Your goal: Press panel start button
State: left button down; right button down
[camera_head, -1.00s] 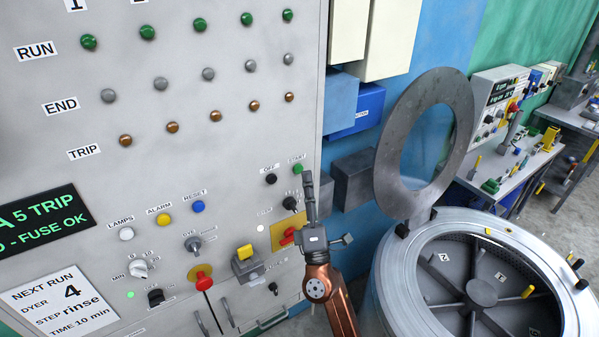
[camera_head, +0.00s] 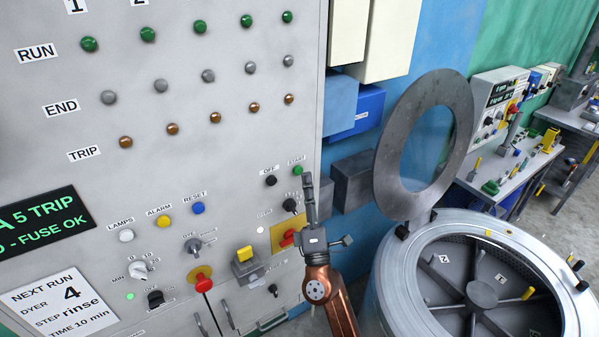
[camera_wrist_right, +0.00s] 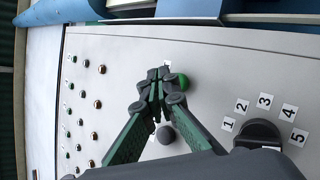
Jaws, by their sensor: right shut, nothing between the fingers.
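The green START button (camera_head: 298,170) is at the lower right of the grey panel (camera_head: 230,140), under its START label. The black OFF button (camera_head: 271,180) is to its left. My right gripper (camera_head: 308,176) is shut and empty, its fingertips pointing up just right of and below the START button in the head view. In the right wrist view the shut fingers (camera_wrist_right: 160,74) are close beside the green button (camera_wrist_right: 183,82) and cover part of its edge. I cannot tell whether they touch it. My left gripper is not in view.
A red switch on a yellow plate (camera_head: 287,238) and a black selector knob (camera_head: 290,204) are close to my right gripper. A grey box (camera_head: 352,180) and an open dyer drum (camera_head: 390,290) with a raised ring lid (camera_head: 387,165) stand to the right.

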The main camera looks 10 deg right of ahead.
dwell(0.4)
jog(key=shift+w+a+b, duration=0.15)
jog(key=shift+w+b, duration=0.2)
jog(key=shift+w, duration=0.1)
jog(key=shift+w+a+b, duration=0.15)
jog(key=shift+w+b, duration=0.15)
jog(key=shift+w, duration=0.1)
dwell(0.8)
jog(key=shift+s, duration=0.1)
jog(key=shift+s+d, duration=0.25)
jog(key=shift+s, duration=0.5)
jog(key=shift+s+d, duration=0.3)
jog(key=shift+s, duration=0.5)
jog(key=shift+s+d, duration=0.3)
jog(key=shift+s, duration=0.45)
jog(key=shift+s+d, duration=0.3)
jog(key=shift+s, duration=0.5)
